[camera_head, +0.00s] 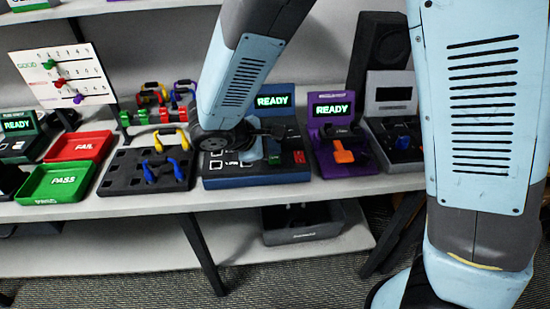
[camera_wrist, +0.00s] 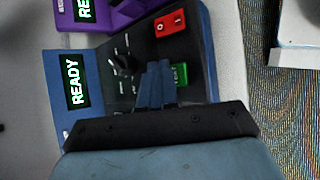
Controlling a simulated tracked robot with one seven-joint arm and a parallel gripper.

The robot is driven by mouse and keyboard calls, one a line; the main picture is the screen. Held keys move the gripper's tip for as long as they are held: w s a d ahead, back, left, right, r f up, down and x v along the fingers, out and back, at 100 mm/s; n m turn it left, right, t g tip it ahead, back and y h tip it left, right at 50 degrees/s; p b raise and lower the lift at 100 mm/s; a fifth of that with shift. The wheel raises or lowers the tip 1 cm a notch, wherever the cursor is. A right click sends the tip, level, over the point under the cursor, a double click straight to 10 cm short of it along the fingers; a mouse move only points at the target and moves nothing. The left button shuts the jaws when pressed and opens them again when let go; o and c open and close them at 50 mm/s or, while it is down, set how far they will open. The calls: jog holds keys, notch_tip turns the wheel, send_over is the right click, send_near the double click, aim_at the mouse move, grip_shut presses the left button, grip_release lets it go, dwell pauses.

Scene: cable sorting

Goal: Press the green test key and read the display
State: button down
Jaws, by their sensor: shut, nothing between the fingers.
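The blue tester (camera_head: 258,180) stands on the bench in the middle of the head view, partly behind my arm. Its display (camera_head: 272,101) reads READY in green; the display also shows in the wrist view (camera_wrist: 74,82). The green test key (camera_wrist: 181,74) is on the dark panel, just right of my fingers in the wrist view and partly covered by them. My gripper (camera_wrist: 157,68) is shut and empty, with its fingertips over the panel close beside the key. I cannot tell whether they touch the panel.
A red switch (camera_wrist: 170,24) and a black knob (camera_wrist: 122,64) sit on the same panel. A purple tester (camera_head: 345,165) stands close on the right, its display also reading READY. A black foam tray (camera_head: 120,180) and red and green trays are on the left.

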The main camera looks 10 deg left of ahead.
aim_at(272, 160)
jog(key=shift+f, duration=0.75)
dwell(1.3)
jog(key=shift+r, duration=0.15)
dwell(0.3)
jog(key=shift+r, duration=0.65)
jog(key=shift+r, duration=2.5)
